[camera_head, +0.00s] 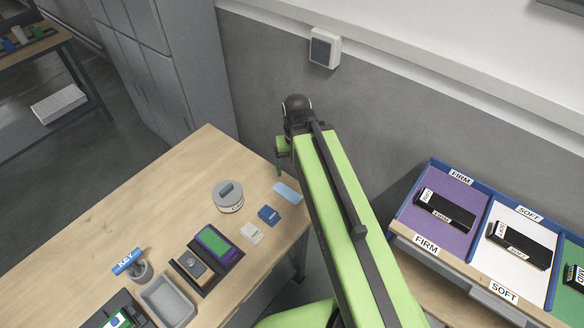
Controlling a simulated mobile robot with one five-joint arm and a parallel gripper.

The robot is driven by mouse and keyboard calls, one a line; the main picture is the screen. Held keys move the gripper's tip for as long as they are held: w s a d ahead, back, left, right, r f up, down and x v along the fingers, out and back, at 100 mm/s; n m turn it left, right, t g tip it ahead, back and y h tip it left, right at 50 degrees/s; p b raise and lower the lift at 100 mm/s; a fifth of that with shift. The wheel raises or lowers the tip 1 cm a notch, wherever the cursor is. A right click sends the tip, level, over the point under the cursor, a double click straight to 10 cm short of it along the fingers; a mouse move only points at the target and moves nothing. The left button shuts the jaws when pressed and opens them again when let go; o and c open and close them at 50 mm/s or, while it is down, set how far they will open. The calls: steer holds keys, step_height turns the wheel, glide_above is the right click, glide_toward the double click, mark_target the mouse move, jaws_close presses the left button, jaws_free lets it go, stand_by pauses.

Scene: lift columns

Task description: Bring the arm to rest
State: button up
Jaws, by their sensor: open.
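My green arm (340,200) stretches from the bottom of the view up toward the grey wall, with a black joint at its far end. My gripper (279,165) hangs below that joint on the left side, over the far right edge of the wooden table. It is open, and I see nothing held in it. Part of the gripper is hidden behind the arm.
At right, a blue-edged rack (433,163) holds black items on FIRM and SOFT panels.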

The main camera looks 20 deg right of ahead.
steer(key=shift+s+a+n, duration=0.1)
steer(key=shift+a+n, duration=0.5)
steer(key=shift+a, duration=0.3)
